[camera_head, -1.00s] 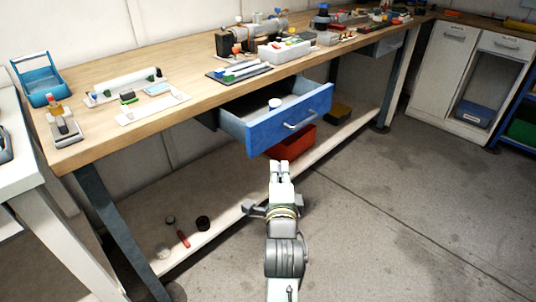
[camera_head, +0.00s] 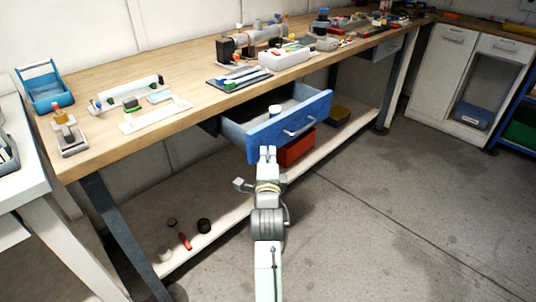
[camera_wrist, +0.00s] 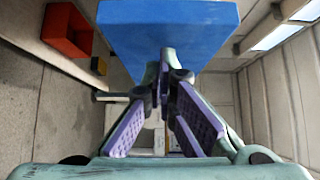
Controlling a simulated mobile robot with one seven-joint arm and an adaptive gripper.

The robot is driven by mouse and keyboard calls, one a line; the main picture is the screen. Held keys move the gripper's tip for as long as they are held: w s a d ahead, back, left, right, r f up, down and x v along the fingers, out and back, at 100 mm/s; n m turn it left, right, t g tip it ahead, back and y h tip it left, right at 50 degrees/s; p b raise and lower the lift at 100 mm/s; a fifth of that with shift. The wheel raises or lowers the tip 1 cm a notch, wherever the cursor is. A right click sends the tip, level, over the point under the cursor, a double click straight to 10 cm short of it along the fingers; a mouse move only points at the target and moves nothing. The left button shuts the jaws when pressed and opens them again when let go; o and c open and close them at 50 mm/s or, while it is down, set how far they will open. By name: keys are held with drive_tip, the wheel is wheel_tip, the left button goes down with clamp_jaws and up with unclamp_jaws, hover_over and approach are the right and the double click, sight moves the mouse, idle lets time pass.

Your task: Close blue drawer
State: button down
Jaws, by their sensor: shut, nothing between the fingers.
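The blue drawer (camera_head: 290,127) hangs under the wooden workbench and stands pulled out. My gripper (camera_head: 268,153) is shut and empty, just at the lower left part of the drawer front. In the wrist view the blue front (camera_wrist: 170,35) fills the top middle, and the fingertips of my gripper (camera_wrist: 167,55) overlap it. I cannot tell whether they touch it. The handle does not show in the wrist view.
The workbench top (camera_head: 200,100) carries several devices and trays. Below the drawer, a red bin (camera_head: 297,148) stands on the lower shelf (camera_head: 225,213), with small loose items further left. A bench leg (camera_head: 115,225) stands at the left. The floor at right is clear.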

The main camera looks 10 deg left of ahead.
sight(230, 133)
drive_tip(key=w+a+b, duration=0.2)
drive_tip(key=w+a, duration=0.1)
drive_tip(key=a, duration=0.1)
drive_tip(key=w+a+b, duration=0.2)
drive_tip(key=w+a, duration=0.1)
drive_tip(key=a, duration=0.1)
drive_tip(key=w+a+b, duration=0.2)
drive_tip(key=w+a, duration=0.1)
drive_tip(key=a, duration=0.1)
drive_tip(key=shift+w+a+f, duration=0.1)
drive_tip(key=shift+a+f, duration=0.05)
drive_tip(key=shift+a, duration=0.2)
drive_tip(key=shift+w+a+r+b, duration=0.2)
drive_tip(key=shift+w+a+b, duration=0.05)
drive_tip(key=shift+a+b, duration=0.15)
